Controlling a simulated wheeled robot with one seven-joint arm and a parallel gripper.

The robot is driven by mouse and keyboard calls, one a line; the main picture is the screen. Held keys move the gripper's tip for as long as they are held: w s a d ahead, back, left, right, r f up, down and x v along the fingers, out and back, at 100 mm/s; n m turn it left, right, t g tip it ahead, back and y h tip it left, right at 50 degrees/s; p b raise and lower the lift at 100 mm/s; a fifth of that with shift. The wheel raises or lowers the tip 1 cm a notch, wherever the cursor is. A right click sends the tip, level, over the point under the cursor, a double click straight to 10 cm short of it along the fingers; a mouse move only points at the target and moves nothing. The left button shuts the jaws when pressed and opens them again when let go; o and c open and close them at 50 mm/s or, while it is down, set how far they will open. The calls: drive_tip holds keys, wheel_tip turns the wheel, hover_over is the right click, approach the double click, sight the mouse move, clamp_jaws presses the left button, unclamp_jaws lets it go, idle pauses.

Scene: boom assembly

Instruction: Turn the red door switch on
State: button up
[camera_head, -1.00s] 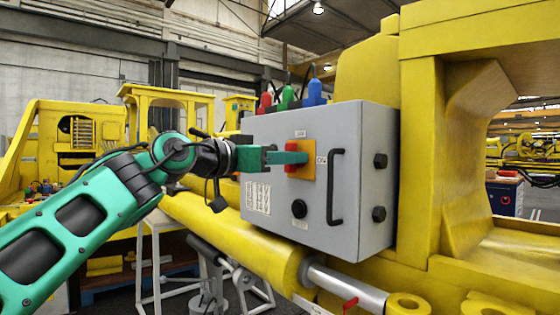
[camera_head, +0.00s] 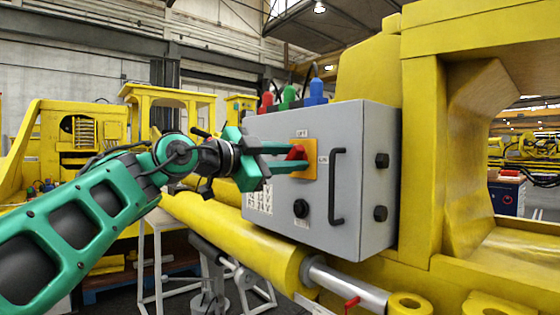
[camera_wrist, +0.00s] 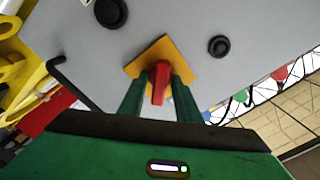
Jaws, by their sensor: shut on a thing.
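The red door switch (camera_head: 297,152) sits on a yellow-orange plate (camera_head: 311,170) on the grey cabinet door (camera_head: 270,200). It looks tilted towards the plate's right side, where a small label (camera_head: 323,160) reads like ON. My gripper (camera_head: 301,158) reaches the switch from the left, with one green finger above the other. In the wrist view, the red switch handle (camera_wrist: 159,83) stands between my two fingers, which close on its sides. The fingers partly hide the switch in the head view.
A black door handle (camera_head: 337,190) stands out right of the switch. A round black knob (camera_head: 301,208) sits below it. Red, green and blue connectors (camera_head: 289,94) top the cabinet. A yellow cylinder (camera_head: 240,240) runs beneath, and the yellow machine frame (camera_head: 424,150) rises at right.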

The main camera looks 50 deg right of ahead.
drive_tip(key=m, duration=0.4)
drive_tip(key=shift+w+f, duration=0.15)
drive_tip(key=shift+w, duration=0.05)
drive_tip(key=m, duration=0.4)
drive_tip(key=shift+f, duration=0.1)
drive_tip(key=shift+s+m, duration=0.1)
drive_tip(key=shift+m, duration=0.4)
drive_tip(key=o, duration=0.7)
drive_tip(key=v, duration=1.1)
drive_tip(key=shift+f, duration=0.15)
drive_tip(key=shift+d, duration=0.1)
